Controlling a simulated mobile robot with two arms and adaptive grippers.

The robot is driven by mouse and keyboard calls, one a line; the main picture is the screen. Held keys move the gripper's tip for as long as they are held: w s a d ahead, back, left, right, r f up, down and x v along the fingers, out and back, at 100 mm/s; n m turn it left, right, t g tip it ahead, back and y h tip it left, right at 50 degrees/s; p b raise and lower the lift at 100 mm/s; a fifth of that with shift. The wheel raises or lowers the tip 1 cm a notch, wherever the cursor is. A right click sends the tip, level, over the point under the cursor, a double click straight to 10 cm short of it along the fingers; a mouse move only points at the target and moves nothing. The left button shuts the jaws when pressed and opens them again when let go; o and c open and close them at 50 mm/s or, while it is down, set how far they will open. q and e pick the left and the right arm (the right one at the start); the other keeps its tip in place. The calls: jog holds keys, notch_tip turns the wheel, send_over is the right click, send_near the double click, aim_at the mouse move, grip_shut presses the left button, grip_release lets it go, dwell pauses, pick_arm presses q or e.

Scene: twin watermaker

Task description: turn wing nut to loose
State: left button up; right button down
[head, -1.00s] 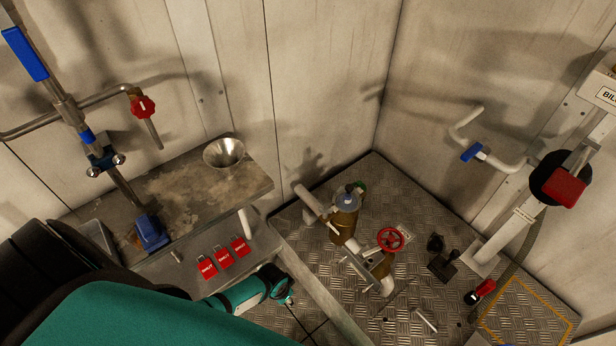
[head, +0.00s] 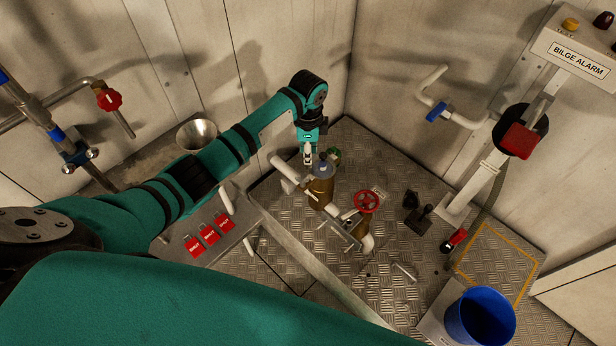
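The brass strainer body (head: 321,190) stands upright on the pipework in the floor corner. A grey-blue lid (head: 323,170) covers its top. A small fitting sits on the lid at the place of a wing nut; its wings are too small to make out. My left arm reaches in from the left, and its gripper (head: 308,157) points down just left of the lid. The fingers look close together, but I cannot tell whether they are open or shut, or whether they touch the fitting. My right gripper is not in view.
A red handwheel (head: 367,201) stands right of the strainer. A white pipe (head: 288,173) runs on its left. A metal funnel (head: 197,134) and several red tags (head: 210,234) are at the left. A blue bucket (head: 480,316) stands at lower right.

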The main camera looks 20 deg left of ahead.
aim_at(308, 178)
pick_arm(q)
notch_tip(308, 178, down, 13)
jog(key=shift+r+b, duration=0.2)
jog(key=shift+b, duration=0.65)
grip_shut()
